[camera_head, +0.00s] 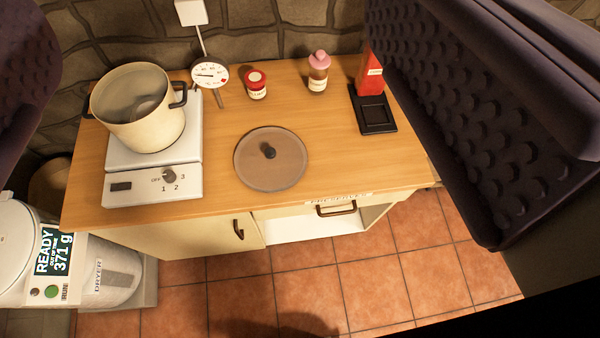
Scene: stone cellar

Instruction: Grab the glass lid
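The glass lid (285,172) is a round, see-through brownish disc with a dark knob at its middle. It lies flat on the wooden counter (345,165), right of the hotplate and near the front edge. My gripper (255,205) shows as two dark, studded finger pads, one at the left edge and a larger one at the right. They are wide apart, so it is open, with nothing held between them. The lid is seen between the pads, beyond them; how far off it is I cannot tell.
A cream pot (150,125) without a cover stands on the white hotplate (150,185). Behind the lid are a dial thermometer (210,74), a red-lidded jar (256,85), a pink-capped bottle (318,72) and a black tray (374,110) with a red packet. A machine (50,265) stands lower left.

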